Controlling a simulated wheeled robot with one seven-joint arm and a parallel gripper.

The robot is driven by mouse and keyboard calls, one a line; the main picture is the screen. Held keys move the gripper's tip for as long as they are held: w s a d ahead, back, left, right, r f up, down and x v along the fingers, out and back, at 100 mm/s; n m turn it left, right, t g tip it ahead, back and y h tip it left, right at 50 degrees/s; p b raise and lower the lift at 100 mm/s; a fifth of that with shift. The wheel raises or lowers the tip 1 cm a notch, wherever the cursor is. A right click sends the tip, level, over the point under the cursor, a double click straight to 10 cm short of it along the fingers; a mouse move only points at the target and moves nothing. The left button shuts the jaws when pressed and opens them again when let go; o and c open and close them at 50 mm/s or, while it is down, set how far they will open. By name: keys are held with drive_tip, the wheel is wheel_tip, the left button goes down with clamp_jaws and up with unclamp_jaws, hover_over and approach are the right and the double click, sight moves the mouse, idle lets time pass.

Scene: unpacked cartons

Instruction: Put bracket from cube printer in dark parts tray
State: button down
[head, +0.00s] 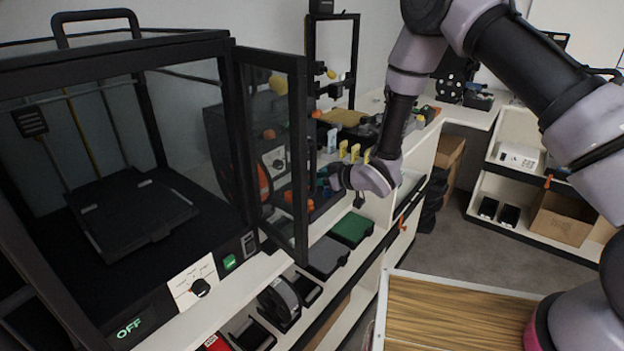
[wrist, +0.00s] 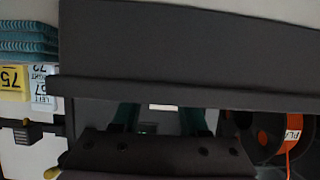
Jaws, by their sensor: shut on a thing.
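The cube printer (head: 100,290) stands at the left with its glazed door (head: 303,190) swung open. Its print bed (head: 140,222) looks bare. My gripper (head: 338,180) is outside the printer, right of the door's edge, above the counter. Its teal fingers also show in the wrist view (wrist: 160,120). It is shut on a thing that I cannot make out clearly. A broad dark panel with a lip (wrist: 190,50) covers the finger ends there. I cannot tell whether it is the bracket. I cannot pick out the dark parts tray for sure; dark trays (head: 306,289) lie on the shelf below.
A grey tray (head: 326,257) and a green tray (head: 352,229) lie on the lower shelf. Yellow number tags (head: 355,152) stand behind my gripper. An orange spool (wrist: 290,130) shows at the right of the wrist view. A wood-topped surface (head: 450,315) is at front right.

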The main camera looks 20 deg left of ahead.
drive_tip(key=c, duration=0.7)
unclamp_jaws()
drive_tip(key=shift+f, duration=0.1)
